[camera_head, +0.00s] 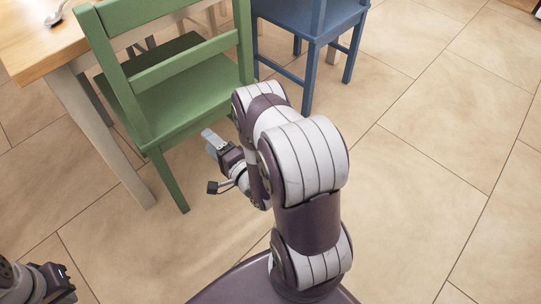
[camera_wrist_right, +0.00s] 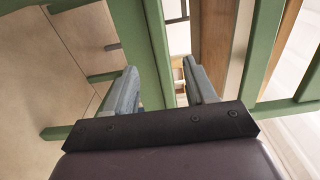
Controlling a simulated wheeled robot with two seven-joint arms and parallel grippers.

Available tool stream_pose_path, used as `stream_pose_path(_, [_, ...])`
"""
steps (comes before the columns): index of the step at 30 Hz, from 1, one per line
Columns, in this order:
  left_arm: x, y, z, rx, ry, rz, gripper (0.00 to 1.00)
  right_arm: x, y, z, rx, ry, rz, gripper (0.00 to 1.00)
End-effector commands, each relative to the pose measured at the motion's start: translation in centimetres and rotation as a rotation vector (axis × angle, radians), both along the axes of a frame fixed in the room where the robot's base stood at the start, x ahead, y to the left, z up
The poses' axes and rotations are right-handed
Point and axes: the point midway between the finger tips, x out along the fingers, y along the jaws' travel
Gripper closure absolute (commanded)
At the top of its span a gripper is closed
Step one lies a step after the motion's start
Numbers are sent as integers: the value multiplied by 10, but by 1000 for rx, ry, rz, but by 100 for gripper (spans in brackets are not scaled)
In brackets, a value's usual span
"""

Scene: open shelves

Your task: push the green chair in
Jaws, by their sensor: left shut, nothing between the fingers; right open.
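The green chair (camera_head: 185,100) stands upright on the floor at the upper left of the head view, its slatted back towards me, beside the wooden table (camera_head: 32,45). My right gripper (camera_head: 209,138) is open and low, just right of the chair's near leg and below seat height. In the right wrist view, the chair's green bars lie ahead of the open right gripper (camera_wrist_right: 160,68). One bar passes between the fingers in the picture; I cannot tell whether they touch. My left gripper (camera_head: 58,283) is shut and empty at the bottom left, partly cut off, away from the chair.
A blue chair (camera_head: 310,42) stands just right of the green chair. A pale table leg (camera_head: 105,135) is left of the green chair. A spoon (camera_head: 57,13) lies on the table. The tiled floor (camera_head: 430,150) at the right is clear.

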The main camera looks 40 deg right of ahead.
Motion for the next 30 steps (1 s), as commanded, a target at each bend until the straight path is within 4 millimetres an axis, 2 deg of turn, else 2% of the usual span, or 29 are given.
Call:
stream_pose_path(8, [0,0,-1,0,0,0,100,0,0,-1,-21,0,0,45])
stream_pose_path(10, [0,0,-1,0,0,0,100,0,0,-17,-125,77,6,45])
stream_pose_path(11, [0,0,-1,0,0,0,100,-4,0,-33,-191,151,12,45])
stream_pose_path(12, [0,0,-1,0,0,0,100,-14,0,-59,-287,286,32,45])
stream_pose_path(14, [0,0,0,0,0,0,100,-31,-5,-91,-464,515,94,45])
stream_pose_path(15, [0,0,4,0,0,0,100,-43,-9,-99,-589,665,165,45])
stream_pose_path(17, [0,0,12,0,0,0,100,-62,-11,-94,-758,867,311,45])
stream_pose_path(20, [0,0,27,0,0,0,100,-100,-5,-55,-959,1108,599,45])
stream_pose_path(22, [0,0,38,0,0,0,100,-127,6,-13,-1046,1207,802,45])
stream_pose_path(25, [0,0,52,0,0,0,100,-161,26,50,-1114,1263,1039,45])
stream_pose_path(28, [0,0,68,0,0,0,100,-181,47,111,-1163,1242,1157,45])
stream_pose_path(30, [0,0,82,0,0,0,100,-174,61,153,-1226,1160,1131,45])
